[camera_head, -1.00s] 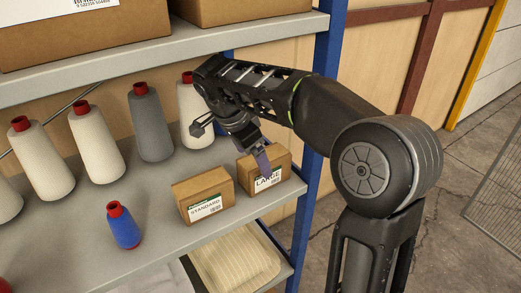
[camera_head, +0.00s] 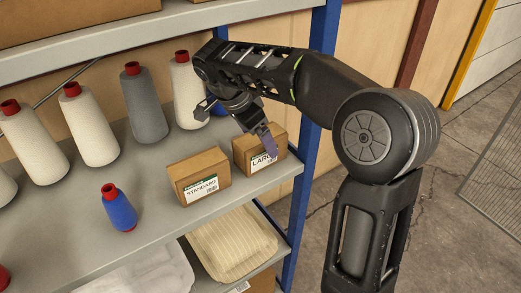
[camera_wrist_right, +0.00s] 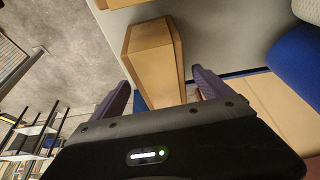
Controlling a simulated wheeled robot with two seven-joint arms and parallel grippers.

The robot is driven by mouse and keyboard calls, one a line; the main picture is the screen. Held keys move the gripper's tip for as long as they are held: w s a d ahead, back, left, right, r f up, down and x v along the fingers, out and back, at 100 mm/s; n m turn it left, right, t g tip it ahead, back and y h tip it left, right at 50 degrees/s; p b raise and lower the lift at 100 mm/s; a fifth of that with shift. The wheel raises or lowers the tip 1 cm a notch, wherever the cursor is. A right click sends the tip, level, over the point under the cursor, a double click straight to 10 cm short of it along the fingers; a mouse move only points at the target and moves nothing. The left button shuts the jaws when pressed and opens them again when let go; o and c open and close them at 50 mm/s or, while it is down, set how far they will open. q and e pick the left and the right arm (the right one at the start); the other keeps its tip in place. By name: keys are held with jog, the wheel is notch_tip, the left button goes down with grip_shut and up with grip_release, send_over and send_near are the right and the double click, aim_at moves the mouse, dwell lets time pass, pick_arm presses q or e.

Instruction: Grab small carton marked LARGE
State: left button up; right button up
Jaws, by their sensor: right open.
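The small carton marked LARGE (camera_head: 246,157) is a brown box with a white label, standing near the right end of the middle shelf. My right gripper (camera_head: 268,144) is in front of and over its right side, and a purple finger hides part of the label. In the right wrist view the carton (camera_wrist_right: 155,55) lies ahead, between the two purple fingers of the open right gripper (camera_wrist_right: 166,92). I cannot tell whether a finger touches it. A similar carton marked STANDARD (camera_head: 199,176) stands to its left. My left gripper is not in view.
The grey shelf (camera_head: 150,222) also holds several thread cones, such as a grey one (camera_head: 146,105), and a small blue spool (camera_head: 119,210). A blue upright (camera_head: 303,200) stands right of the LARGE carton. An upper shelf (camera_head: 110,38) lies above. A striped bundle (camera_head: 230,243) sits below.

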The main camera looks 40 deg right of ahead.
jog(key=shift+d+f, duration=0.1)
jog(key=shift+f, duration=0.2)
jog(key=b+x, duration=0.2)
jog(key=x, duration=0.1)
jog(key=shift+d+f, duration=0.2)
jog(key=shift+f, duration=0.05)
jog(key=shift+w+d+f+p, duration=0.1)
jog(key=shift+d+f+p, duration=0.05)
jog(key=shift+f+p, duration=0.2)
jog(key=shift+f, duration=0.25)
jog(key=shift+f+b, duration=0.25)
jog(key=shift+b, duration=0.2)
jog(key=shift+c, duration=0.2)
jog(key=c, duration=1.6)
